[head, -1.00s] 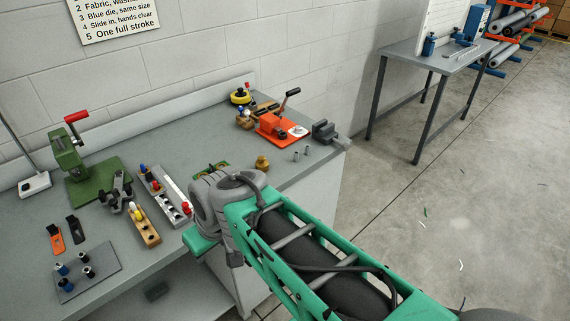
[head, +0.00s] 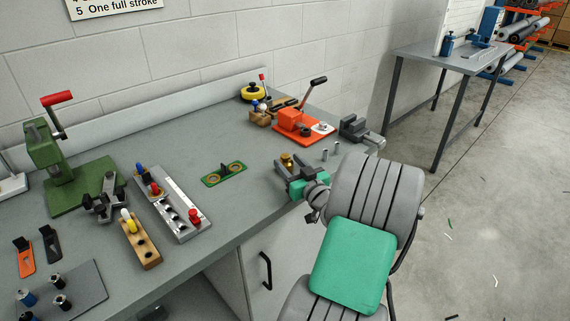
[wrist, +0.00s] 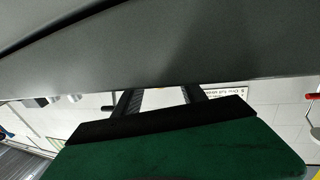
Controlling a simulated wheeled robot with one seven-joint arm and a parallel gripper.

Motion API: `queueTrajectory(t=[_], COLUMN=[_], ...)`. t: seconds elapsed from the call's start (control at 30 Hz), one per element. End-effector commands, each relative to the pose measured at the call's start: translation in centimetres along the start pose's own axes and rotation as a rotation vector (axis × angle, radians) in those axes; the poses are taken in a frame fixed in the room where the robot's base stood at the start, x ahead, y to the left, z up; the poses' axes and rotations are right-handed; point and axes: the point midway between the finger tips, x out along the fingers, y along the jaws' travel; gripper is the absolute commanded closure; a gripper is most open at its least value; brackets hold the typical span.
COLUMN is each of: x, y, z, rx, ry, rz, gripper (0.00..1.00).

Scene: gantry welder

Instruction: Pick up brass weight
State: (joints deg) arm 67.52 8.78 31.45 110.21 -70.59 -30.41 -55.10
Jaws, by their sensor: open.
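The brass weight (head: 287,159) stands on the grey workbench near its front edge, in the head view. Its upper knob shows; its lower part is hidden by my gripper. My gripper (head: 296,168) is open, low over the bench edge, right at the weight in the picture. I cannot tell whether the weight is between the fingers or just beyond them. In the wrist view the two dark fingers of my gripper (wrist: 159,95) are apart, with pale wall between them. The weight cannot be made out there.
An orange press (head: 295,122), a grey vise (head: 358,130) and small metal cylinders (head: 331,152) stand right of the weight. A large dark surface fills the top of the wrist view.

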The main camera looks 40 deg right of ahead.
Motion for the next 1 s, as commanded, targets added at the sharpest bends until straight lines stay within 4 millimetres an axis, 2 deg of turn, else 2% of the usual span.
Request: queueTrajectory(t=[0.03,0.13,0.37,0.9,1.0], x=[1.1,2.4,2.7,2.6,2.6], y=[-0.2,-0.1,0.1,0.1,0.2], z=[-0.3,-0.2,0.0,0.0,0.0], rx=[-0.001,-0.001,0.000,0.000,0.000], ry=[0.001,0.001,0.000,-0.001,-0.001], rz=[-0.004,-0.002,0.002,0.002,0.003], gripper=[0.51,0.51,0.51,0.95,1.00])
